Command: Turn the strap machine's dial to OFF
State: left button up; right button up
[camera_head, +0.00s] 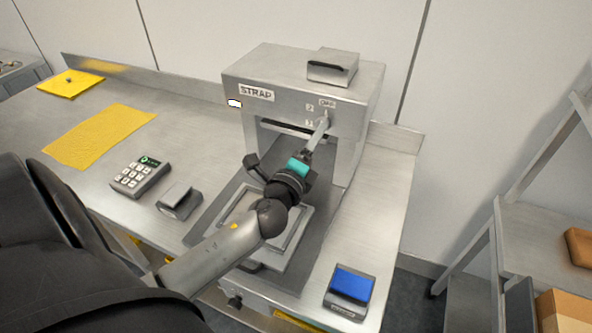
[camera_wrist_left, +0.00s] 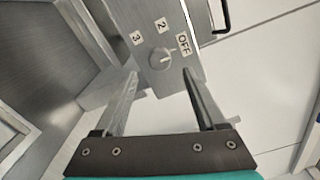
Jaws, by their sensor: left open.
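The strap machine (camera_head: 290,72) is a grey metal box on legs with a STRAP label. Its small round grey dial (camera_wrist_left: 159,58) shows on the front panel in the left wrist view, with the marks 3, 2 and OFF around it. I cannot tell surely which mark the dial points at. My left gripper (camera_wrist_left: 160,75) is open, its two fingers spread to either side of the dial just in front of the panel. I see no contact. In the head view my left gripper (camera_head: 319,132) reaches up to the panel's right end and hides most of the dial.
A small metal box (camera_head: 333,67) sits on top of the machine. A keypad (camera_head: 140,176), a grey block (camera_head: 180,200) and a blue-topped device (camera_head: 351,288) stand on the bench (camera_head: 385,190). Yellow cloths (camera_head: 100,135) lie at the left. A shelf rack (camera_head: 540,210) stands at the right.

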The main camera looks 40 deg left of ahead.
pick_arm(q)
jog(key=b+v, duration=0.2)
jog(key=v, duration=0.8)
jog(key=shift+s, duration=0.15)
jog(key=shift+d, duration=0.1)
jog(key=shift+s, duration=0.1)
